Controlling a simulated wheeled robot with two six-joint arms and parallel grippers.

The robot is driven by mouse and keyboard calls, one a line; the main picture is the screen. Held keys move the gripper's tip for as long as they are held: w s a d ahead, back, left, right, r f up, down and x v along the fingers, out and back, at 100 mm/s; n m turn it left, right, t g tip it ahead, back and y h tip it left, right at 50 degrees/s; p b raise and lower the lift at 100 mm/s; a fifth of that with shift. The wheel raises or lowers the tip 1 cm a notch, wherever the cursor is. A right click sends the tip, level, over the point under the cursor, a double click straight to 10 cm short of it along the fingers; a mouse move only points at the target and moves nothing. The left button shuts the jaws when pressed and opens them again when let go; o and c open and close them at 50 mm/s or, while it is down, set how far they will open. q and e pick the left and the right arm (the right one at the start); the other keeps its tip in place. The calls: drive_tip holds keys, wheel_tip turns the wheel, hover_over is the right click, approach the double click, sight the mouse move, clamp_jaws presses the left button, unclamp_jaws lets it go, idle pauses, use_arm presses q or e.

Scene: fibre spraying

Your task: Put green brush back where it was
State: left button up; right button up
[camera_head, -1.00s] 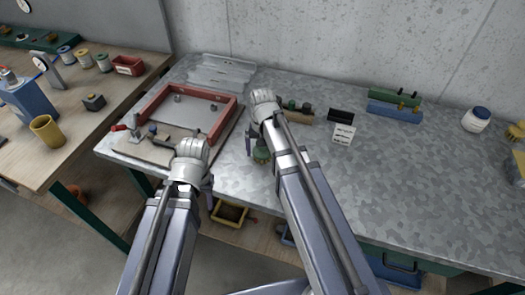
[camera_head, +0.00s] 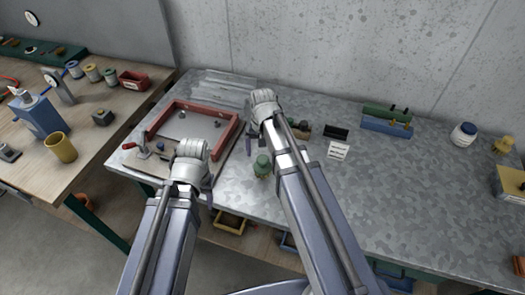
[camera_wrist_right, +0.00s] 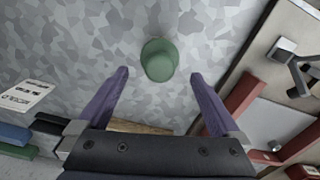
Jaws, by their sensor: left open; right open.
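A green, round-topped upright object (camera_head: 262,167), which looks like the green brush, stands on the grey metal table just in front of my right gripper's fingers. In the right wrist view it is seen from above (camera_wrist_right: 158,60), beyond and between the open fingertips, not touching them. My right gripper (camera_wrist_right: 159,76) is open and empty; in the head view its fingers (camera_head: 250,140) are partly hidden by its wrist. My left gripper (camera_head: 192,168) is open at the front edge of the red-framed mould, largely hidden by its own wrist. I see nothing in it.
A wooden block (camera_head: 302,130) with dark items, a black block (camera_head: 334,134) and a white card (camera_head: 338,150) stand right of my right gripper. The red frame (camera_head: 228,134) lies to the left. Blue and green racks (camera_head: 386,126) are behind. The table's right-hand middle is clear.

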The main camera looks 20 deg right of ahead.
drive_tip(key=shift+r+p, duration=1)
drive_tip(key=shift+r, duration=0.6)
use_arm(q)
wheel_tip(320, 180, up, 3)
drive_tip(key=shift+r, duration=0.1)
use_arm(e)
drive_tip(key=s+a+n+h, duration=0.1)
drive_tip(key=s+a+n, duration=0.7)
drive_tip(key=s, duration=0.6)
drive_tip(key=shift+a, duration=1.2)
